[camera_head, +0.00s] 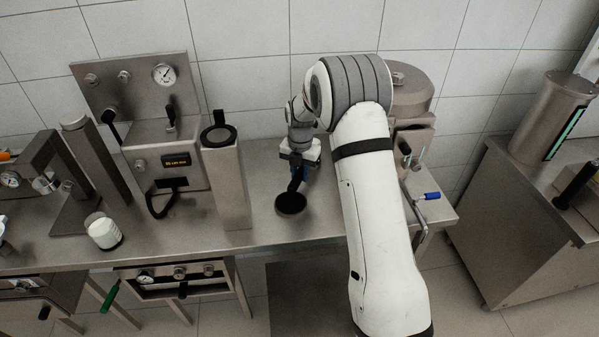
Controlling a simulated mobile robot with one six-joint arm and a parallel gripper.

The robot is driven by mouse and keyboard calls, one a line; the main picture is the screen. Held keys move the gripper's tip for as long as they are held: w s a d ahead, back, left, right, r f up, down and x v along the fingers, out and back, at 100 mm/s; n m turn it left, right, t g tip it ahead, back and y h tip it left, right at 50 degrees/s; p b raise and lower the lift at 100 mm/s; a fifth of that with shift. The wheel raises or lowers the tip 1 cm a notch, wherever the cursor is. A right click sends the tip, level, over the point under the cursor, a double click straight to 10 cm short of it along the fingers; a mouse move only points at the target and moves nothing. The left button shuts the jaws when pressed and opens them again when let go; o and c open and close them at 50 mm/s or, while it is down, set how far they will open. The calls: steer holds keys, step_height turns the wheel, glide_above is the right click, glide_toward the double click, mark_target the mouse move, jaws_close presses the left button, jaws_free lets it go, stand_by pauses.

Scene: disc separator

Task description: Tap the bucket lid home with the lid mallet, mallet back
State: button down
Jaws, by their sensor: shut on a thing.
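My gripper (298,160) is over the middle of the steel bench, partly hidden by my arm. It is shut on a dark thing with a narrow shaft (295,182), which looks like the lid mallet. The shaft points down towards a round black disc (291,204) low over or on the bench. I cannot tell whether the shaft touches the disc, or whether the disc is part of the mallet or a lid. A small blue part shows beside the gripper. I cannot make out the bucket for certain.
A tall steel column with a black ring on top (227,185) stands left of my gripper. A small jar with white contents (104,232) stands near the bench's front edge. A gauge panel (135,85) is behind. A steel machine with a blue-tipped lever (432,196) is to the right.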

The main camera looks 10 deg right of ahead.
mark_target(289, 210)
steer(key=shift+f+b, duration=0.85)
steer(key=shift+f, duration=0.4)
steer(key=c, duration=1.1)
jaws_free()
steer(key=shift+s+a+b, duration=0.4)
steer(key=shift+s+a, duration=0.3)
steer(key=shift+s, duration=0.8)
steer(key=shift+s+a+b, duration=0.4)
steer(key=shift+s+a, duration=0.35)
steer(key=shift+s, duration=0.8)
steer(key=shift+s+a+b, duration=0.4)
steer(key=shift+s+a, duration=0.3)
steer(key=shift+s, duration=0.8)
steer(key=shift+r, duration=0.15)
steer(key=shift+r+p, duration=1.1)
steer(key=shift+r, duration=0.9)
